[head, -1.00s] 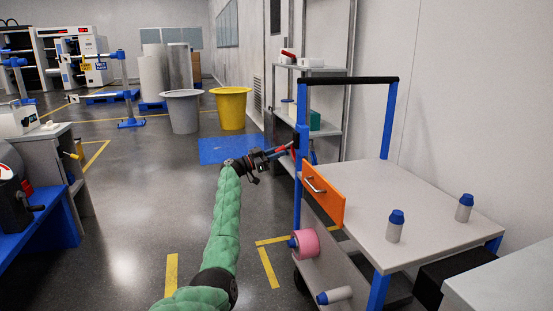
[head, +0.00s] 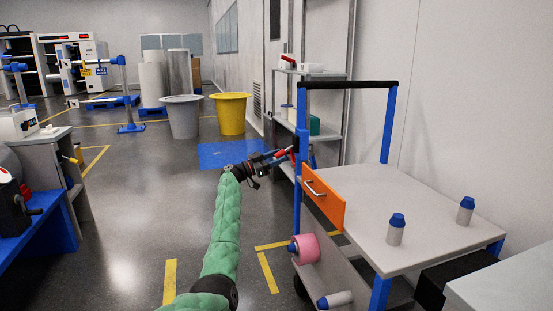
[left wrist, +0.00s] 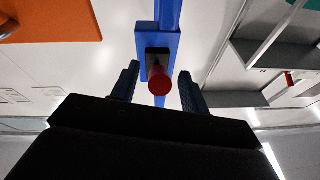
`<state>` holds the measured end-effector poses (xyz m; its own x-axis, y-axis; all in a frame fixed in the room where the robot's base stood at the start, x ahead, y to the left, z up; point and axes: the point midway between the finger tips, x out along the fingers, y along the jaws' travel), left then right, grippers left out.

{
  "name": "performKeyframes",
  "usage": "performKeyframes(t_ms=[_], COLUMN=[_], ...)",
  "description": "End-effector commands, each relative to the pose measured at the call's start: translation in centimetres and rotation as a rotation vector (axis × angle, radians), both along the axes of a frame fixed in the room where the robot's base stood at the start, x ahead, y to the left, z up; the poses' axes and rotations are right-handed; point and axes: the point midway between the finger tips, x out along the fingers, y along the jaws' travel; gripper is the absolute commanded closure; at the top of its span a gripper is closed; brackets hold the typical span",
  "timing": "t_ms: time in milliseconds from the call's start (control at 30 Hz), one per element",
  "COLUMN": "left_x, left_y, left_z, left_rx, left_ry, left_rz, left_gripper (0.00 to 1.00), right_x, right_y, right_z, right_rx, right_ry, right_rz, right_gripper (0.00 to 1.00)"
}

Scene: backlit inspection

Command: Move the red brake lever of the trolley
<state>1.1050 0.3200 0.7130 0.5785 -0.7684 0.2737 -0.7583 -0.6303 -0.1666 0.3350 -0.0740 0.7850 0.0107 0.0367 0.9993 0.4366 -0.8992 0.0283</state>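The trolley (head: 350,205) has a grey top, blue posts and a black handle bar. In the left wrist view the lever's round red end (left wrist: 159,82) points toward the camera from a dark mount on a blue plate (left wrist: 173,50). My left gripper (head: 275,155) is at the lever. In the left wrist view its two blue fingers (left wrist: 158,76) stand apart on either side of the red end, with gaps showing. My right gripper is not in view.
An orange drawer front (head: 323,198) is close to the right of my left gripper. A pink roll (head: 307,248) sits on the trolley's lower level. Two blue-capped bottles (head: 396,229) stand on top. A shelf (head: 325,125) is behind. The floor to the left is open.

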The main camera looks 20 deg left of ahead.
Motion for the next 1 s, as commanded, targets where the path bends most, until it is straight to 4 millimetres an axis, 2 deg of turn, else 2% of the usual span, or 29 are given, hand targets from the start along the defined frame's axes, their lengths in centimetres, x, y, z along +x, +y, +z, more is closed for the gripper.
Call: performKeyframes(t_ms=[267,733,1000], left_x=[-0.5,-4.2,-4.5], left_y=[0.7,5.6,6.1], left_z=[-0.2,-2.0,-2.2], left_rx=[0.001,0.001,0.000], left_ry=[0.000,0.001,0.001], left_rz=[0.001,0.001,0.001], left_gripper=[0.55,0.55,0.55], right_x=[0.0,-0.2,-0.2], right_y=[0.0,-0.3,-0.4], right_z=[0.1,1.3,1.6], right_rx=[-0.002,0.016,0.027], right_ry=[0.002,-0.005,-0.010], right_rz=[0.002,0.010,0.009], right_gripper=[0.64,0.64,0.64])
